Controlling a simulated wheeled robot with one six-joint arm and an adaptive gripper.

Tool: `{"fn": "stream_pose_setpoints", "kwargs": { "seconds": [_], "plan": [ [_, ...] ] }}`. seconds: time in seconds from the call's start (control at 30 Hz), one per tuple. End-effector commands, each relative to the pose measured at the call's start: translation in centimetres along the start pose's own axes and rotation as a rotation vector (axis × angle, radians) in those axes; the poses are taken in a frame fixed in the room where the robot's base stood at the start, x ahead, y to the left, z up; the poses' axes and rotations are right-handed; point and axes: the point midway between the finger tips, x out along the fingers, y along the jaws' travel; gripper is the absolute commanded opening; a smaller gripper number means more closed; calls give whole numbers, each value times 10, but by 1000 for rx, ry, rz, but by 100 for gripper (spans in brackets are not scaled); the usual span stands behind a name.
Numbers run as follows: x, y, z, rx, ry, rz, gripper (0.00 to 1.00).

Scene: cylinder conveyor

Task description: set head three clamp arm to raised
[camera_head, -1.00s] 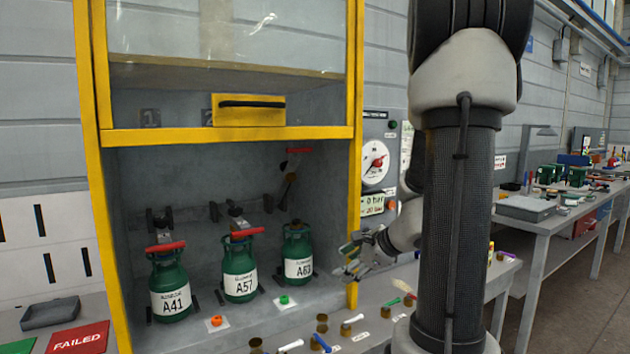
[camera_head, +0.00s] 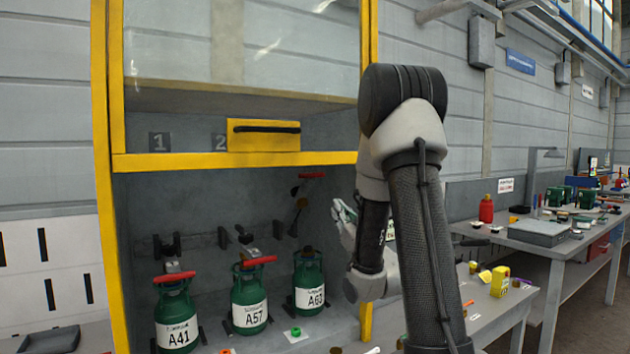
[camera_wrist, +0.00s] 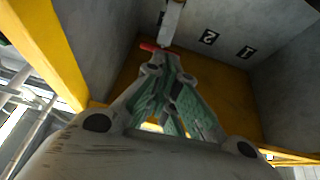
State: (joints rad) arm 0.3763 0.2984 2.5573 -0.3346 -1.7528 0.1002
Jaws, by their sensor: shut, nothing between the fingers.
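The head three clamp arm (camera_head: 301,200) is the rightmost one in the yellow-framed cabinet, above the green cylinder A63 (camera_head: 309,275). It slants steeply upward, with its red handle (camera_head: 312,176) at the top, well above the cylinder. In the wrist view a red handle (camera_wrist: 148,47) and a grey bar show just past my fingertips; contact cannot be told. My gripper (camera_head: 341,212) is at the cabinet's right opening, right of and a little lower than the red handle in the head view. Its green-padded fingers (camera_wrist: 163,75) are closed together and empty.
Cylinders A41 (camera_head: 177,315) and A57 (camera_head: 249,297) stand to the left, with red bars low across their tops. The cabinet's yellow post (camera_head: 366,320) stands close by my arm. A raised glass door with a yellow handle plate (camera_head: 263,135) hangs above. A workbench (camera_head: 545,240) is further right.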

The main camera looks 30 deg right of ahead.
Motion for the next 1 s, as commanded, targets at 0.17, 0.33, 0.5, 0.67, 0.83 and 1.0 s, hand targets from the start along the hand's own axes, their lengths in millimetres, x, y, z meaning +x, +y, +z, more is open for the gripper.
{"fn": "stream_pose_setpoints", "kwargs": {
  "seconds": [0.17, 0.33, 0.5, 0.67, 0.83, 1.0],
  "plan": [
    [-6, -5, -9, 23, 101, -37, 0],
    [9, -7, -13, 23, 115, -41, 0],
    [42, -8, -18, 24, 117, -41, 0],
    [77, -9, -22, 23, 115, -40, 0],
    [107, -10, -24, 24, 113, -39, 0],
    [126, -11, -26, 24, 113, -39, 0]
  ]
}}
